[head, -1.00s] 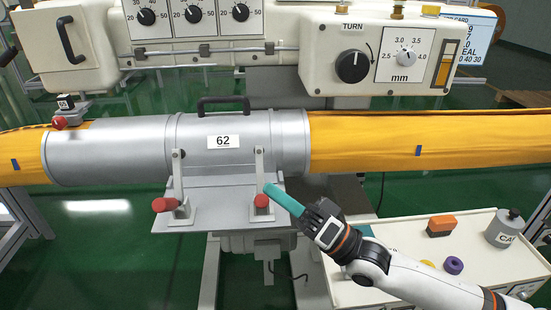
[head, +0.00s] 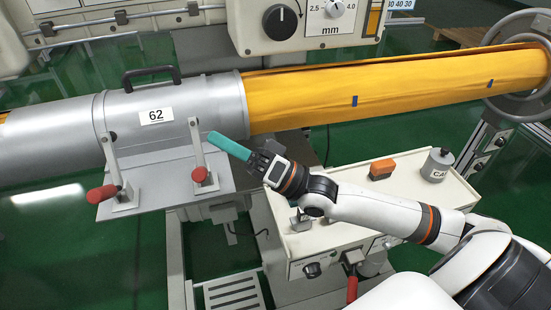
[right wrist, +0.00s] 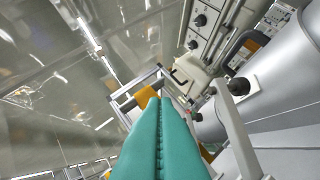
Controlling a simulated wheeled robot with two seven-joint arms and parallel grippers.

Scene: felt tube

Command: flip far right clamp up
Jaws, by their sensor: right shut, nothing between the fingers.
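The right clamp (head: 199,174) on the plate in front of the grey tube has a white lever and a red knob, which hangs low. The left clamp (head: 103,193) looks the same, its red knob also low. My right gripper (head: 212,138) has long teal fingers pressed together with nothing between them. Their tips are just right of the right clamp's lever, above its red knob; I cannot tell whether they touch. In the right wrist view, the shut fingers (right wrist: 165,100) point past a white lever (right wrist: 235,125) at their right. My left gripper is not in view.
The grey tube (head: 170,95), labelled 62, has a dark handle on top and yellow felt (head: 390,95) running out to the right. A white bench (head: 345,218) with an orange block (head: 382,168) and a grey weight (head: 437,165) stands at the right.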

